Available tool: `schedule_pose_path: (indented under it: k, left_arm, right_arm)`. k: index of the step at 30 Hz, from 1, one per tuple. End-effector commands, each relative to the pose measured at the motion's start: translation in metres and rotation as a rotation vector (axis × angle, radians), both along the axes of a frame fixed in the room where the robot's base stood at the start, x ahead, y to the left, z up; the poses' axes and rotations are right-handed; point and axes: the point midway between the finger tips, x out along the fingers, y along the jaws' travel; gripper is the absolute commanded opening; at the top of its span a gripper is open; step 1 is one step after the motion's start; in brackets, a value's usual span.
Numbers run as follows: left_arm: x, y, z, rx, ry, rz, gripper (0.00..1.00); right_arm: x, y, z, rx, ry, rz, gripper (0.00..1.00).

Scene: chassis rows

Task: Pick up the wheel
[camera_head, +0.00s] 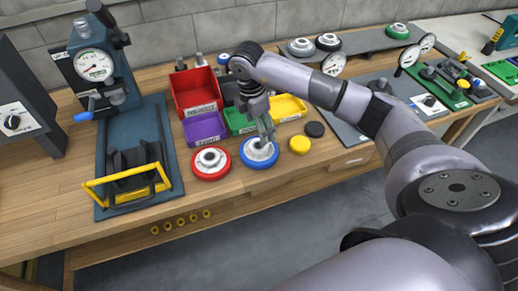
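A wheel with a blue rim and pale metal hub (259,161) lies flat on the wooden bench. My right gripper (264,143) comes down from above, with its fingertips at the hub of this wheel. The fingers hide part of the hub, and I cannot tell whether they grip it. A second wheel, with a red rim and pale hub (211,174), lies flat just to the left. My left gripper is not in view.
Red (195,91), purple (204,129), green and yellow (287,107) bins stand behind the wheels. Yellow (299,145) and black (315,129) discs lie to the right. More wheels lie on a grey shelf behind.

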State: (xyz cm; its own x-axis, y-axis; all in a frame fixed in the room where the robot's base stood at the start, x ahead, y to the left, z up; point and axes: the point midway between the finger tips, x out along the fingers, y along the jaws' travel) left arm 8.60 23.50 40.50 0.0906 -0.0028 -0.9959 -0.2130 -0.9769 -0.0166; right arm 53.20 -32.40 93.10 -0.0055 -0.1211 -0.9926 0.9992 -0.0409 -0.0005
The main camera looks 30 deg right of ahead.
Motion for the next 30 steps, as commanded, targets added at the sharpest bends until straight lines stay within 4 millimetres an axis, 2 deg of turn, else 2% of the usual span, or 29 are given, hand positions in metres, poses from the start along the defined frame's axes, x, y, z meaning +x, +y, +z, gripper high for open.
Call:
schedule_pose_path:
  k: [3, 8, 13, 18, 26, 30]
  left_arm:
    - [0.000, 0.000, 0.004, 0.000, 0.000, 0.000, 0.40]
    - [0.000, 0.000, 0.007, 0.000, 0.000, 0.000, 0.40]
    - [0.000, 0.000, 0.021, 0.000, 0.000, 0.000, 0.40]
    - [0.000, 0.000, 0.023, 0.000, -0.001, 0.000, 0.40]
    - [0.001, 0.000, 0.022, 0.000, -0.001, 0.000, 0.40]
    - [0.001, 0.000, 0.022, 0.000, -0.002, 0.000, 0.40]
  right_arm:
    - [0.000, -0.001, -0.013, 0.000, 0.001, 0.000, 0.72]
    - [-0.001, -0.001, -0.022, 0.001, 0.001, 0.002, 0.72]
    - [-0.004, 0.003, -0.046, 0.001, 0.004, 0.001, 0.72]
    - [-0.004, 0.000, -0.067, 0.001, 0.001, 0.000, 0.72]
    - [-0.003, 0.000, -0.071, 0.001, -0.001, 0.001, 0.72]
    - [-0.003, 0.000, -0.070, 0.001, -0.001, 0.001, 0.64]
